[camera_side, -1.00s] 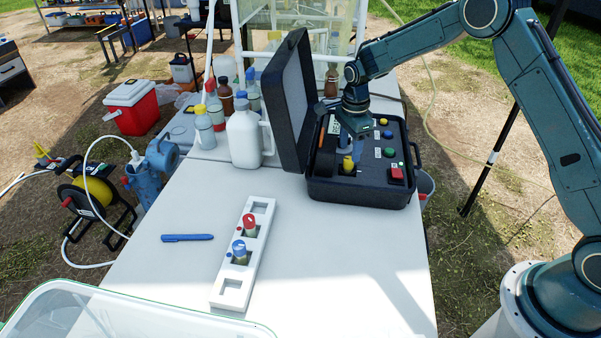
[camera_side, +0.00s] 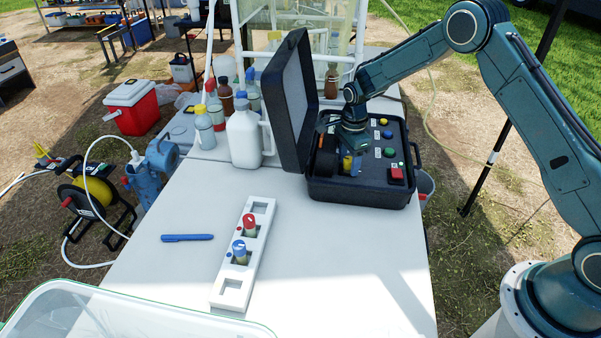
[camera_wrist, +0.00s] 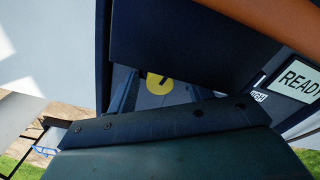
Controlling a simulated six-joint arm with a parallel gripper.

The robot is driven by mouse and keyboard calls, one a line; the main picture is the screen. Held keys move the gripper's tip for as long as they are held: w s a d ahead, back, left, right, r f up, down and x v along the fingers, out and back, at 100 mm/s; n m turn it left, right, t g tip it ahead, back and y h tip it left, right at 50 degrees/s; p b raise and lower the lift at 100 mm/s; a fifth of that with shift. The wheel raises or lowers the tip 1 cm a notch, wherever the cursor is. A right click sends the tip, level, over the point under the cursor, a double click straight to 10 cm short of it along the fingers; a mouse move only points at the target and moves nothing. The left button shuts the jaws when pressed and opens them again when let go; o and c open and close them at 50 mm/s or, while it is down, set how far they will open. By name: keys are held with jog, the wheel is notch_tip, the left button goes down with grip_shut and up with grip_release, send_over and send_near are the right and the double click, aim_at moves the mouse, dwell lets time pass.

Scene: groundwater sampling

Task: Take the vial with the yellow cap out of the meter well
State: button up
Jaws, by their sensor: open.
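The vial with the yellow cap (camera_side: 347,164) stands in the open black meter case (camera_side: 360,192). Only its cap shows, partly covered by my gripper (camera_side: 351,167). My gripper is open and low over the case, with its fingers down beside the cap. In the wrist view the yellow cap (camera_wrist: 159,83) shows between the fingers, part of it hidden by the dark gripper body. I cannot tell whether the fingers touch it. The vial's body and the well are hidden.
The case's raised lid (camera_side: 284,100) stands close left of my gripper. A white rack (camera_side: 233,292) on the table holds a red-capped vial (camera_side: 249,225) and a blue-capped vial (camera_side: 239,250). A blue pen (camera_side: 187,238) lies left of it. Bottles stand behind.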

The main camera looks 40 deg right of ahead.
aim_at(349, 159)
jog(key=c, duration=1.1)
jog(key=shift+o, duration=0.2)
jog(key=shift+r, duration=0.15)
notch_tip(349, 159, up, 20)
dwell(0.5)
